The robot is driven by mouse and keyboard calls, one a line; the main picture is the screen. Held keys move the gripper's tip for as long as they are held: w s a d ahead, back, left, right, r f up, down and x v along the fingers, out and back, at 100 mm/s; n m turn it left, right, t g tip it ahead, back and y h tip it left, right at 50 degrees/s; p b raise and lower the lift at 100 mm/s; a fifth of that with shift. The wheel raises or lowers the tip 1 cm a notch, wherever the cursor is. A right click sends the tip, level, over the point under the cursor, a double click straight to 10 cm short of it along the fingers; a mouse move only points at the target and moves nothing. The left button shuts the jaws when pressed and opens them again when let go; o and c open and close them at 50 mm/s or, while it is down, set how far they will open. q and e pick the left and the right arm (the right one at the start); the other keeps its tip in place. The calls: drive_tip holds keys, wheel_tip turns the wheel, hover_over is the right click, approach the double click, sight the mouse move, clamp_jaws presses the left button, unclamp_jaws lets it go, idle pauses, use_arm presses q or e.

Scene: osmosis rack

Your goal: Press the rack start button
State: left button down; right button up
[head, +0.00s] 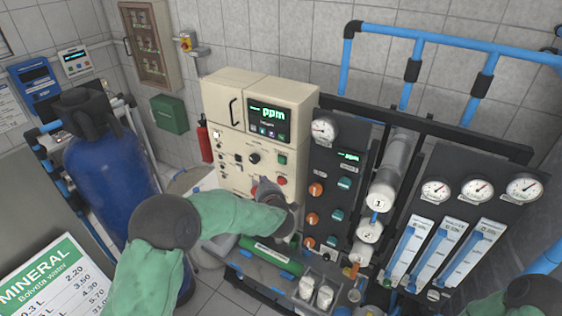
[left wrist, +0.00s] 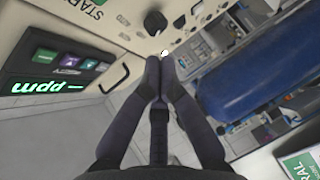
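The rack's cream control panel (head: 235,150) is in the middle of the head view. It carries a green button (head: 282,160), a red button (head: 282,181) and a black knob (head: 254,158). My left gripper (head: 262,184) is in front of the panel's lower part, below the knob and left of the red button. In the left wrist view its fingertips (left wrist: 160,66) meet with nothing seen between them. Beyond them are a small white lit spot and the black knob (left wrist: 155,22). My right gripper is out of view.
A lit "ppm" display (head: 268,118) sits above the buttons. Right of the panel is a dark panel with orange knobs (head: 316,189) and a gauge. A blue tank (head: 105,165) stands at left. A green horizontal cylinder (head: 272,256) lies below my left gripper.

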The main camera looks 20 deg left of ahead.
use_arm(q)
drive_tip(key=p, duration=0.1)
approach(276, 159)
drive_tip(key=a+f, duration=0.1)
drive_tip(key=a, duration=0.2)
drive_tip(key=shift+w+f, duration=0.15)
drive_tip(key=shift+w, duration=0.95)
drive_tip(key=shift+w+b, duration=0.15)
drive_tip(key=shift+b, duration=0.15)
drive_tip(key=shift+w, duration=0.25)
drive_tip(key=shift+w+d, duration=0.1)
drive_tip(key=shift+w, duration=0.3)
idle(1.0)
drive_tip(key=shift+s+b, duration=0.15)
drive_tip(key=shift+b, duration=0.15)
drive_tip(key=shift+s+b, duration=0.3)
drive_tip(key=shift+s, duration=0.45)
